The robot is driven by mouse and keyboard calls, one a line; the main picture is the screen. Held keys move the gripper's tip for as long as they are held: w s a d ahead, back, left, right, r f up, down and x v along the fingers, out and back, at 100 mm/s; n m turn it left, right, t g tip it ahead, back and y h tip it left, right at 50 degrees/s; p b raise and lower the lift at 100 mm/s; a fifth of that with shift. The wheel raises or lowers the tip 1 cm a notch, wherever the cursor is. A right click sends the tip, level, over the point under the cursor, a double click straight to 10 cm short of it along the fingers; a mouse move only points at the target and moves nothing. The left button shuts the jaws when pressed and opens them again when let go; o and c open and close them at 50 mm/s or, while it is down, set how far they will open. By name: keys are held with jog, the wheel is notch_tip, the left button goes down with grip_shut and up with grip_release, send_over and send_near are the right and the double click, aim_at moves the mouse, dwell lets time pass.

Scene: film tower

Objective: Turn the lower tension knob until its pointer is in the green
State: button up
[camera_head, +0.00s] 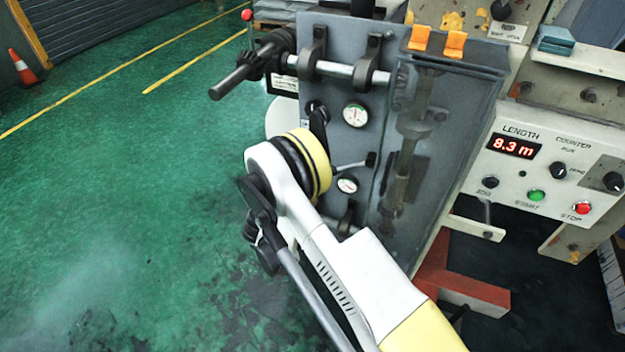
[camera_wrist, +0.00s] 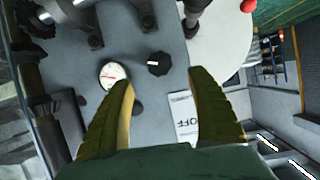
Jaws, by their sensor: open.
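On the grey panel (camera_head: 335,80) are an upper round dial (camera_head: 355,114) and a lower round dial (camera_head: 347,184). A black knob (camera_head: 318,110) sits left of the upper one. My arm hides the panel left of the lower dial, and my gripper is hidden in the head view. In the wrist view my gripper (camera_wrist: 165,105) is open and empty. A black knob (camera_wrist: 158,63) with a white mark lies beyond and between its fingertips, apart from them. A white dial (camera_wrist: 112,74) with a red needle is left of that knob. I cannot tell the needle's zone.
A clear cover over rollers (camera_head: 420,130) stands right of the dials. A shaft (camera_head: 335,70) with a dark handle juts out above. A control box (camera_head: 550,170) reading 8.3 m is at the right. Green floor (camera_head: 130,190) lies open at the left, with a cone (camera_head: 22,68) far off.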

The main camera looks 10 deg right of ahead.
jog(key=b+x, duration=0.2)
jog(key=x, duration=0.8)
jog(key=c, duration=1.2)
